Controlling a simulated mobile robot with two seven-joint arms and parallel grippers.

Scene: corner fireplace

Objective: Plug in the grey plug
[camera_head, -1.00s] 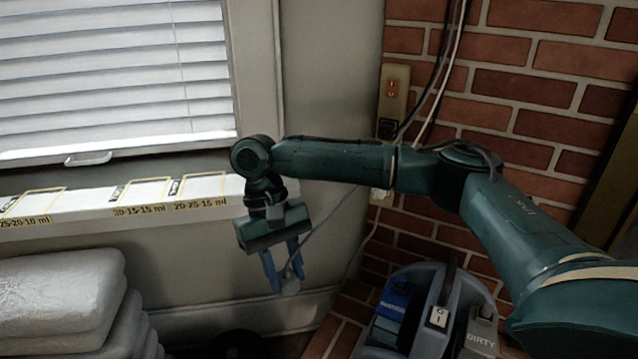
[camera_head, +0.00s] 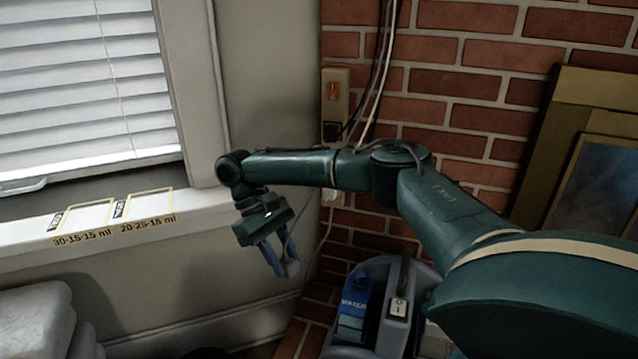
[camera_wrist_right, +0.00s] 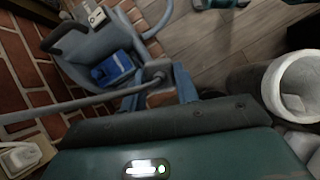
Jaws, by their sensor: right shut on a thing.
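My right gripper (camera_head: 279,270) is shut on the grey plug (camera_head: 291,268), holding it in the air in front of the grey wall. In the right wrist view the plug (camera_wrist_right: 155,77) sits between the blue fingers, with its grey cable running left. A tan outlet strip (camera_head: 334,92) with a red switch is on the wall at the brick edge; a black plug is in its lower part. A white outlet with a plug (camera_head: 333,196) is lower, partly behind my arm; a white plug (camera_wrist_right: 20,156) also shows in the wrist view. My left gripper is out of view.
A grey caddy (camera_head: 405,290) with a blue carton (camera_head: 355,302) stands below my right arm. Black and white cables (camera_head: 378,75) hang down the bricks. A window ledge (camera_head: 100,225) is at left, frames (camera_head: 590,170) lean at right. A white bin (camera_wrist_right: 298,88) shows in the wrist view.

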